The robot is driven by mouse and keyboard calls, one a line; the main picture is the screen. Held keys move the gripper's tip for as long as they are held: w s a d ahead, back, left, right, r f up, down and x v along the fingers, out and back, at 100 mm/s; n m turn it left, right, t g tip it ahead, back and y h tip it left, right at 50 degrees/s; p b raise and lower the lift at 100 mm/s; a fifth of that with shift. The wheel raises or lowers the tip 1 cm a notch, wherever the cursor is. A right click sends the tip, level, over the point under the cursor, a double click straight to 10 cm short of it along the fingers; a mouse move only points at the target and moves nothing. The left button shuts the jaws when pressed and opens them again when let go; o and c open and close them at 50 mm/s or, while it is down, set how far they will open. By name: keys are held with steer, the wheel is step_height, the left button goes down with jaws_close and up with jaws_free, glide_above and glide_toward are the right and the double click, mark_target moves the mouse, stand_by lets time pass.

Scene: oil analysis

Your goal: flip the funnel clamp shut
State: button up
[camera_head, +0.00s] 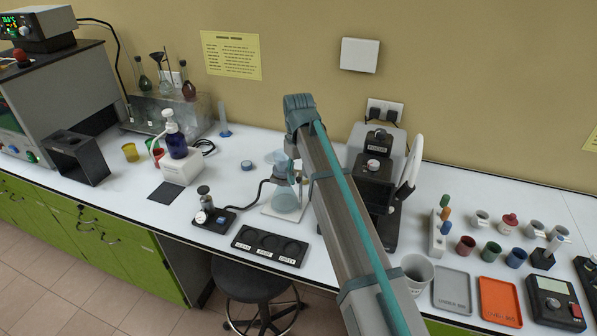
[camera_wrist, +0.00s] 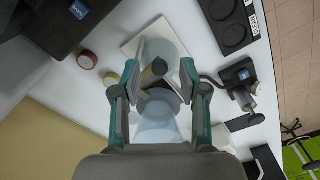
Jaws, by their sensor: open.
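The glass filter set stands on a white base plate (camera_head: 272,211), which also shows in the wrist view (camera_wrist: 131,47). In the head view my arm hides part of the set's right side.
A small pump with a gauge (camera_head: 212,217) stands left of the set, joined by a black hose. A black labelled tray (camera_head: 269,246) lies in front. A dark microscope-like instrument (camera_head: 374,180) stands close on the right. Small tape-like rolls (camera_wrist: 88,60) lie nearby.

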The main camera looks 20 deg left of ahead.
steer(key=shift+f, duration=0.15)
jaws_close()
steer(key=shift+a, duration=0.1)
steer(key=shift+a+m, duration=0.5)
steer(key=shift+m, duration=0.7)
jaws_free()
